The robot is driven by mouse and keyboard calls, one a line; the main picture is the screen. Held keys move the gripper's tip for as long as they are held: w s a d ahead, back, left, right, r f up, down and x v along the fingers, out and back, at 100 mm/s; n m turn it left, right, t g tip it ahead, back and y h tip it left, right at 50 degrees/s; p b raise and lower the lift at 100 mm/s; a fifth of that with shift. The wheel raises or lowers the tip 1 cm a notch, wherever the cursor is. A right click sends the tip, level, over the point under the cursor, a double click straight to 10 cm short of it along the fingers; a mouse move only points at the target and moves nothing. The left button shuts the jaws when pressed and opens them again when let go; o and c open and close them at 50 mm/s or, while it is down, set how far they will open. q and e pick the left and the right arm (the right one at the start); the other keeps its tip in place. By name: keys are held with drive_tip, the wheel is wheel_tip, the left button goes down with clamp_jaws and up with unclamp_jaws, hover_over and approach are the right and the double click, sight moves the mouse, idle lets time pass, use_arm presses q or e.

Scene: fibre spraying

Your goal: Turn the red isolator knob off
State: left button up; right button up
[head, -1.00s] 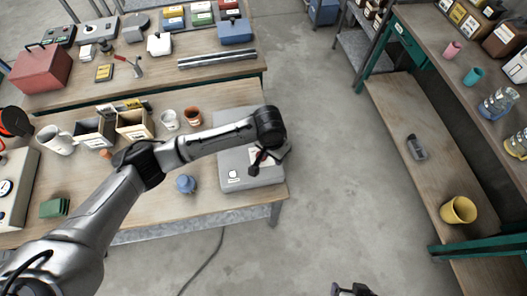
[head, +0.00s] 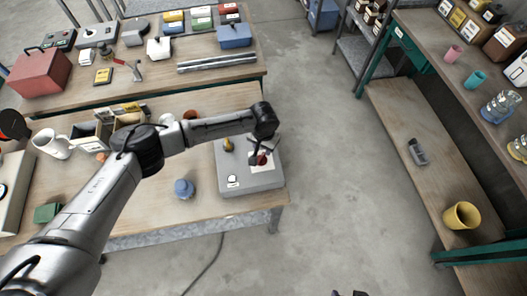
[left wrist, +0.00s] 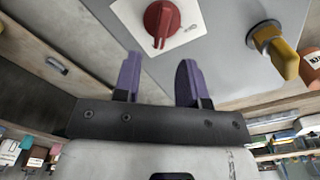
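The red isolator knob (left wrist: 160,20) sits on a white plate (left wrist: 186,36) on the grey box (left wrist: 225,70). Its ridge runs up and down in the left wrist view. In the head view the knob (head: 264,160) shows partly behind my left gripper (head: 259,150). In the left wrist view my left gripper (left wrist: 160,72) is open, its two purple fingers apart with nothing between them. The knob lies just beyond the fingertips, apart from them. Only a dark bit of my right gripper (head: 349,293) shows at the bottom edge of the head view.
A yellow-handled valve (left wrist: 275,45) stands on the same box beside the knob. A white round item (head: 232,180) is at the box's front left. A blue knobbed item (head: 184,188) is on the bench left of the box. Open floor (head: 335,180) lies to the right.

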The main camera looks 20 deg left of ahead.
sight(263, 154)
use_arm(q)
drive_tip(key=shift+f, duration=2.25)
drive_tip(key=shift+c, duration=0.4)
clamp_jaws()
